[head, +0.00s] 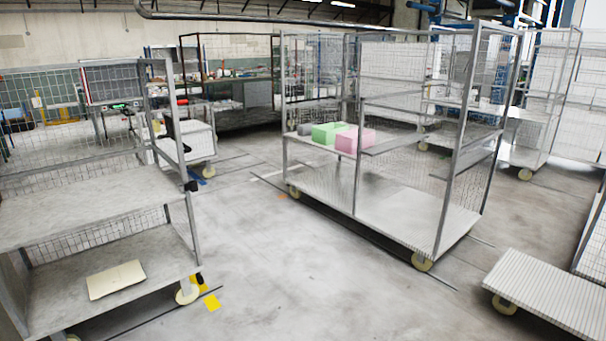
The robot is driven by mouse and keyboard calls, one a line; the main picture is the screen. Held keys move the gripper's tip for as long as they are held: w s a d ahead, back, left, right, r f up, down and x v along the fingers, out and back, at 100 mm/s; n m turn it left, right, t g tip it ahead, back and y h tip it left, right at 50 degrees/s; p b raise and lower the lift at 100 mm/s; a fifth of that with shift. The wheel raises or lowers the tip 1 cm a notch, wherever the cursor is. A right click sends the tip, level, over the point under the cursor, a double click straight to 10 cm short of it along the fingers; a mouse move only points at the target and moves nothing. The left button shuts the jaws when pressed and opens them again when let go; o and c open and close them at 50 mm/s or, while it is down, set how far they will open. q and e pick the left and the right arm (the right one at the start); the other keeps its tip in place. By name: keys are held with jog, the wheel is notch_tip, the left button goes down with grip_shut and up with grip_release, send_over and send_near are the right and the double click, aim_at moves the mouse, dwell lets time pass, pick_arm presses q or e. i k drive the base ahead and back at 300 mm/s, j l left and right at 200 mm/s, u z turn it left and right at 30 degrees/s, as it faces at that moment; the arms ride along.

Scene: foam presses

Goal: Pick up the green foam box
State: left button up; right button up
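The green foam box (326,133) sits on the middle shelf of a wire-sided trolley, near the shelf's left end. A pink foam box (355,140) stands right beside it and slightly in front. A small dark grey box (305,129) is at its left. The green box's lower right part is partly hidden by the pink box. Neither of my grippers shows in the head view.
The tall wire trolley (390,200) has upright posts around the shelf. Another shelf trolley (90,195) stands at the left, with a flat beige piece (116,280) on its lower shelf. A low slatted cart (555,295) is at the right. The floor (270,260) between them is open.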

aim_at(324, 135)
jog(key=i+u, duration=0.1)
jog(key=i, duration=4.1)
jog(key=i+z, duration=0.2)
jog(key=i, duration=0.3)
jog(key=i+j+z, duration=0.25)
jog(key=i, duration=0.3)
jog(key=i+j+z, duration=0.2)
jog(key=i, duration=0.3)
jog(key=i+j+z, duration=0.2)
jog(key=i+j, duration=0.15)
jog(key=i, duration=0.15)
